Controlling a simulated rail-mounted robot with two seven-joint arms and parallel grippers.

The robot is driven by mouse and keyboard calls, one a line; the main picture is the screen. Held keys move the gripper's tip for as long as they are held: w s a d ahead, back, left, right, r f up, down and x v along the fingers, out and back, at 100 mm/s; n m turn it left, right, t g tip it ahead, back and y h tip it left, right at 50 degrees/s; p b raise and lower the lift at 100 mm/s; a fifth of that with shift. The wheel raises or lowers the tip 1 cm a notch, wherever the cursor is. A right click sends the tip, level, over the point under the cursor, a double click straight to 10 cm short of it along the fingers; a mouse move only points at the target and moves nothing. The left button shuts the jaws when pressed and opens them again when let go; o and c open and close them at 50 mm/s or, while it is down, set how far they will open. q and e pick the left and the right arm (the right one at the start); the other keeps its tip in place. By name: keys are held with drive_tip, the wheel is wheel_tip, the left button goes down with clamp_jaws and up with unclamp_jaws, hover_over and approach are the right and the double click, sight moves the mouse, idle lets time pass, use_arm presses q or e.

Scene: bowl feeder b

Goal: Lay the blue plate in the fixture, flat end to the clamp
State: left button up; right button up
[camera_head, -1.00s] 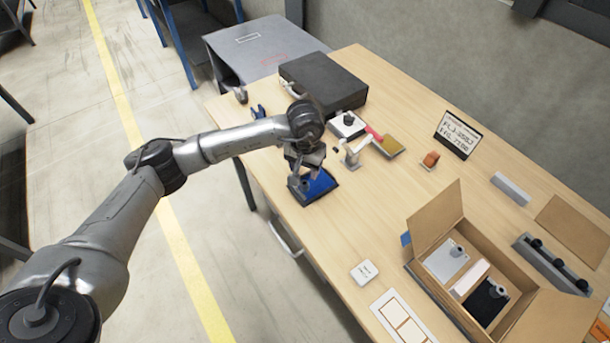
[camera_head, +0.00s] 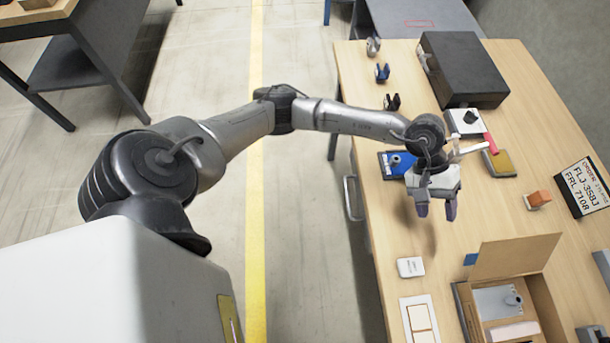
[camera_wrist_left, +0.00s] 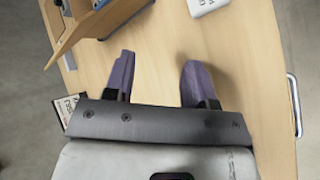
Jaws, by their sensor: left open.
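The blue plate (camera_head: 384,160), with a grey-blue knob on it, lies on the table near its left edge. It looks to be on a dark base; whether it is seated flat, and which way its flat end faces, I cannot tell. A white lever-like part (camera_head: 468,150), possibly the clamp, stands just right of it, partly behind my arm. My left gripper (camera_head: 436,207) is open and empty, fingers down, in front of the plate and apart from it. In the left wrist view its purple fingers (camera_wrist_left: 158,78) are spread over bare wood. My right gripper is out of view.
A black case (camera_head: 462,70) and a white block with black knob (camera_head: 464,122) stand behind. A yellow-brown pad (camera_head: 498,163) and an orange block (camera_head: 538,199) lie right. An open carton (camera_head: 545,297) and a white box (camera_head: 411,267) are nearer. Bare table lies between.

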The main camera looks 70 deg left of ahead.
use_arm(q)
drive_tip(key=s+d+r+n+t+h, duration=0.3)
drive_tip(key=d+r+n+t+h, duration=0.2)
drive_tip(key=d+r+n+h, duration=0.5)
drive_tip(key=a+f+m+t+y, duration=0.35)
drive_tip(key=m+y, duration=0.25)
drive_tip(key=m, duration=0.6)
drive_tip(key=s+a+f+m+t+y, duration=0.15)
drive_tip(key=a+m+t+y, duration=0.35)
drive_tip(key=m, duration=0.6)
drive_tip(key=a+f+m+t+y, duration=0.4)
drive_tip(key=a+m+y, duration=0.15)
drive_tip(key=m, duration=0.65)
drive_tip(key=s+a+f+n+g+y, duration=0.1)
drive_tip(key=s+f+n+g, duration=0.6)
drive_tip(key=s, duration=0.4)
drive_tip(key=s+a+f+n+g+y, duration=0.1)
drive_tip(key=s+a+f+n+g, duration=0.1)
drive_tip(key=s+f+n+g, duration=0.5)
drive_tip(key=s+f+n, duration=0.2)
drive_tip(key=s, duration=0.3)
drive_tip(key=shift+f+y, duration=0.25)
drive_tip(key=shift+y, duration=0.1)
